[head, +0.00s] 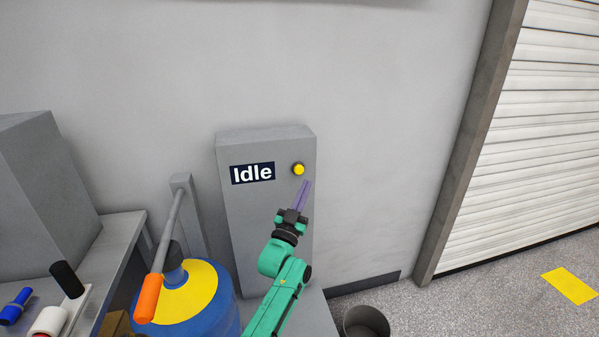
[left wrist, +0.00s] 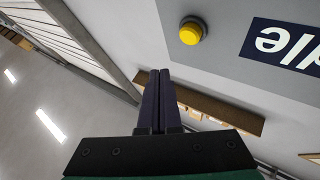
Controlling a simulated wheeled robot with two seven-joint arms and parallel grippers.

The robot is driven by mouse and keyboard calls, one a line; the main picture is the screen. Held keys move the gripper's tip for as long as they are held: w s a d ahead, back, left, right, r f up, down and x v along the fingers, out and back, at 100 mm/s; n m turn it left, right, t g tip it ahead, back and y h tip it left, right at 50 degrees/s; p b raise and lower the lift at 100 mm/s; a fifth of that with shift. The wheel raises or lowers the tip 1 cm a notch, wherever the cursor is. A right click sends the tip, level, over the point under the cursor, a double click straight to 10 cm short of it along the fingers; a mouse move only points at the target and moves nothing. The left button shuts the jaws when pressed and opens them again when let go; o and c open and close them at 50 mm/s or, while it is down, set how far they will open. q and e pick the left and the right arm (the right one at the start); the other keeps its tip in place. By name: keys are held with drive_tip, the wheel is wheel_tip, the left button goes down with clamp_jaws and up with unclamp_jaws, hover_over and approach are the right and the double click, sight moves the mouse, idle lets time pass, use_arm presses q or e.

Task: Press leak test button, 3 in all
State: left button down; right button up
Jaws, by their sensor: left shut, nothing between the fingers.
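A grey upright panel box (head: 266,215) stands against the wall with a dark sign (head: 252,173) reading "Idle". A round yellow button (head: 298,169) sits to the right of the sign. It also shows in the left wrist view (left wrist: 192,31), above and to the right of the fingertips. My left gripper (head: 306,183) is shut and empty, its purple fingers pointing up just below the button in the head view. In the left wrist view its fingertips (left wrist: 160,73) show a gap from the button. My right gripper is not in view.
A blue drum (head: 220,310) with a yellow top and an orange-handled lever (head: 150,292) stand left of my arm. A bench (head: 122,245) with small parts is at far left. A grey bin (head: 366,322) is on the floor. A roller shutter (head: 540,130) is at right.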

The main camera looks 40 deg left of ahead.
sight(299, 170)
use_arm(q)
drive_tip(key=s+d+n, duration=0.1)
drive_tip(key=n, duration=0.4)
drive_tip(key=d+n, duration=0.1)
drive_tip(key=n, duration=0.4)
drive_tip(key=s+d+n, duration=0.1)
drive_tip(key=n, duration=0.5)
drive_tip(key=shift+s+r+h+b, duration=0.35)
drive_tip(key=shift+h, duration=0.05)
drive_tip(key=shift+w+a+b, duration=0.75)
drive_tip(key=shift+w+a, duration=0.1)
drive_tip(key=shift+a, duration=0.35)
drive_tip(key=shift+w+a+b, duration=0.75)
drive_tip(key=shift+w+a, duration=0.1)
drive_tip(key=shift+a, duration=0.3)
drive_tip(key=shift+w+a+b, duration=0.75)
drive_tip(key=shift+w+a, duration=0.1)
drive_tip(key=shift+a, duration=0.35)
drive_tip(key=shift+a, duration=0.1)
